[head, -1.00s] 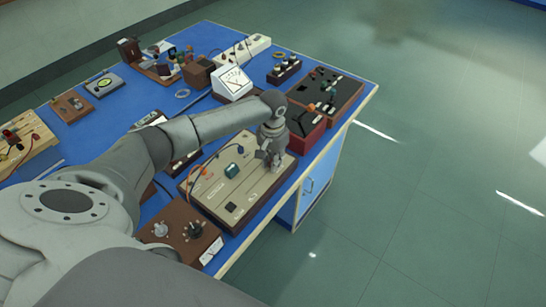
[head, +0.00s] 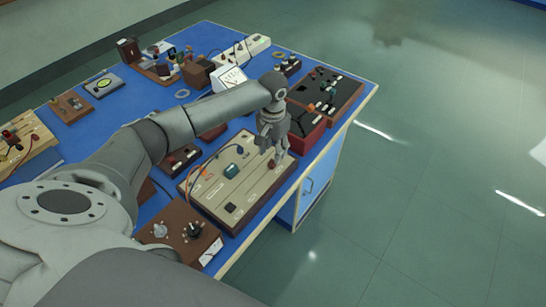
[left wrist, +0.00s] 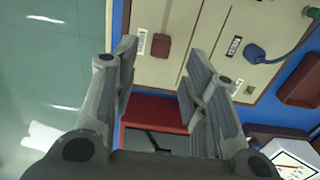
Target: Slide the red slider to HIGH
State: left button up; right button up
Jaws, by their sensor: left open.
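The red slider (head: 271,163) is a small dark red knob near the right end of the beige panel (head: 215,190) on the blue bench. I cannot read the labels. My left gripper (head: 275,158) is over the panel's far right end, close to the knob. In the left wrist view its two fingers (left wrist: 158,75) are apart with nothing between them, and the knob shows beyond them. My right gripper is not in view.
A teal knob (head: 231,169), a black knob (head: 230,207) and blue and orange leads share the panel. A red box (head: 308,130) stands just behind the gripper. A brown box with dials (head: 180,240) is at the front. The bench's right edge is near.

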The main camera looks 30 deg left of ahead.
aim_at(273, 161)
pick_arm(q)
notch_tip(273, 161, up, 7)
dwell(0.3)
dwell(0.5)
